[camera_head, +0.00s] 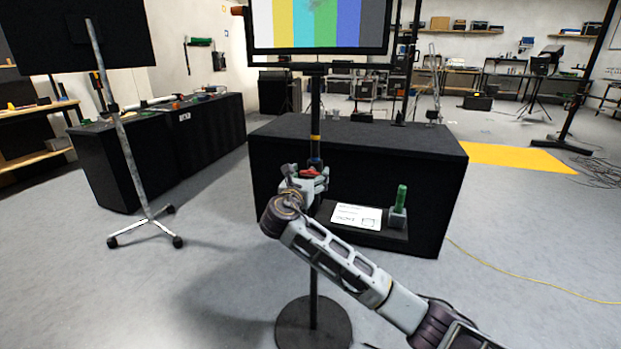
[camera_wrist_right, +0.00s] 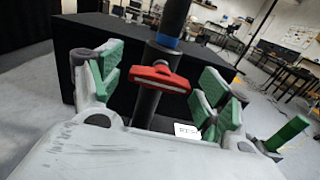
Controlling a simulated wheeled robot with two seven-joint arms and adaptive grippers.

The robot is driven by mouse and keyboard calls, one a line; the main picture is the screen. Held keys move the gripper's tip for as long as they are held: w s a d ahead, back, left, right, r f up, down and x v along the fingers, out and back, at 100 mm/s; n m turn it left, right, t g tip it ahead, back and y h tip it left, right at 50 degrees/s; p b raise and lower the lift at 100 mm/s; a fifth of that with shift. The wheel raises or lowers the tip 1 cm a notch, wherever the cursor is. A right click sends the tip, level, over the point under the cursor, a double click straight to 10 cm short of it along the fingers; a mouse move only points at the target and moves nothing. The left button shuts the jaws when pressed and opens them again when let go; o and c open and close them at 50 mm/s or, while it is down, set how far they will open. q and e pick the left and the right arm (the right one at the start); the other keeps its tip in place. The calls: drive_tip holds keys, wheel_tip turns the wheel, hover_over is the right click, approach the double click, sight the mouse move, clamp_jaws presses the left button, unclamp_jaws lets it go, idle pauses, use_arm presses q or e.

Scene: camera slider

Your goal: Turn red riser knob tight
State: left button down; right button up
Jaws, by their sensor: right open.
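The red riser knob (camera_head: 313,172) is a flat red bar on the dark vertical riser pole (camera_head: 315,110), below a yellow band and a blue band. In the right wrist view the red knob (camera_wrist_right: 159,78) lies across the pole, slightly tilted. My right gripper (camera_head: 306,178) is at the knob's height. In the wrist view its green-padded fingers (camera_wrist_right: 158,90) are spread open, one on each side of the knob, with gaps between pads and knob. The arm hides part of the pole below the knob. My left gripper is not in view.
A black-draped table (camera_head: 440,160) stands behind the pole. A dark shelf holds a white card (camera_head: 356,216) and a green-handled tool (camera_head: 401,198) right of the gripper. The pole's round base (camera_head: 313,330) is on the floor. A screen with colour bars (camera_head: 318,25) tops the pole.

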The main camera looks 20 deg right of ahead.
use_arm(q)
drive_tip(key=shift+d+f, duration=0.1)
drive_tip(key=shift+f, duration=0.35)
use_arm(e)
drive_tip(key=shift+w+d, duration=0.35)
drive_tip(key=shift+w, duration=0.15)
drive_tip(key=c, duration=1.3)
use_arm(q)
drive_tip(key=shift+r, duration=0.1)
